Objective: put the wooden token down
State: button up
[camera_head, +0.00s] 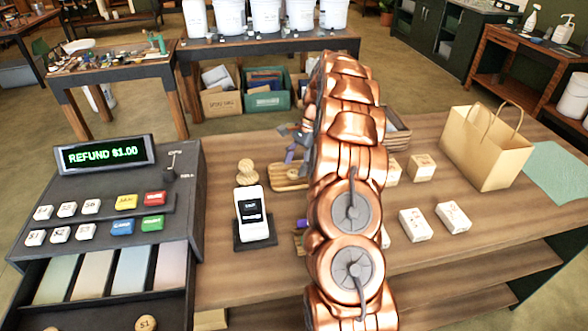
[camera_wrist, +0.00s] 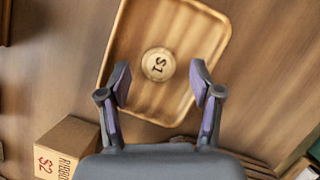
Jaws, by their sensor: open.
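The round pale wooden token (camera_wrist: 158,65), marked $1, lies flat in a shallow wooden tray (camera_wrist: 216,27) in the wrist view. My gripper (camera_wrist: 161,80) is open, its two purple-lined fingers apart on either side, with the token between and just beyond their tips in the picture. I see no finger touching it. In the head view the wooden tray (camera_head: 283,185) shows partly, left of my copper arm. My arm hides much of that area, and I cannot make out the token in the tray there.
A register (camera_head: 105,200) reading REFUND $1.00 stands at the left, its drawer open. A card reader (camera_head: 253,216) stands beside it. Small boxes (camera_head: 415,224) and a paper bag (camera_head: 487,145) are on the right. A RIBBON box (camera_wrist: 68,148) is near my gripper.

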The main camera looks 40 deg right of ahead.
jog(key=v, duration=1)
jog(key=shift+d+r, duration=0.2)
jog(key=shift+r, duration=0.05)
